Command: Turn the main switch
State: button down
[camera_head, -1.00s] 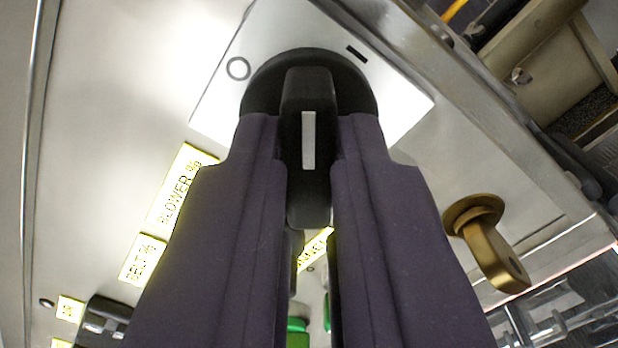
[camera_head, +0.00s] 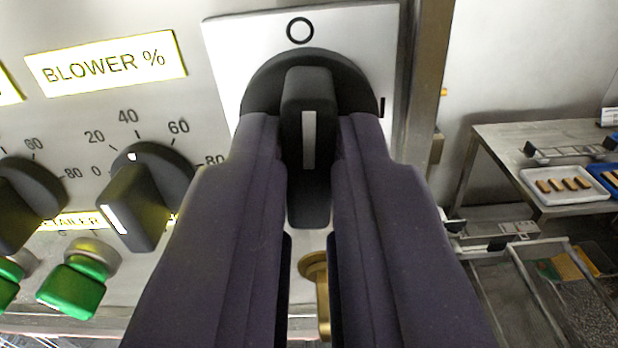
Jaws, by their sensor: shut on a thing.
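The main switch (camera_head: 309,88) is a black rotary knob with a white line on its grip bar, on a white plate (camera_head: 228,40) with a circle mark at the top and a bar mark at the right. My gripper (camera_head: 309,150) is shut on the switch's grip bar, one finger on each side. The bar points along the fingers in the picture. The fingers hide the lower part of the plate and part of the knob's round base.
Left are a BLOWER % label (camera_head: 106,64), a black dial (camera_head: 140,195), another dial (camera_head: 25,200) and a green button (camera_head: 75,280). A brass-coloured handle (camera_head: 318,290) shows below, between my fingers. A metal table (camera_head: 520,135) with a tray (camera_head: 540,190) of brown bars stands at right.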

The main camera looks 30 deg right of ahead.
jog(key=shift+f+n, duration=0.1)
jog(key=shift+n, duration=0.6)
jog(key=c, duration=1.1)
grip_release()
jog(key=shift+c, duration=0.2)
jog(key=v, duration=0.7)
jog(key=shift+s+a+b, duration=0.25)
jog(key=shift+s+b, duration=0.1)
jog(key=shift+b, duration=0.05)
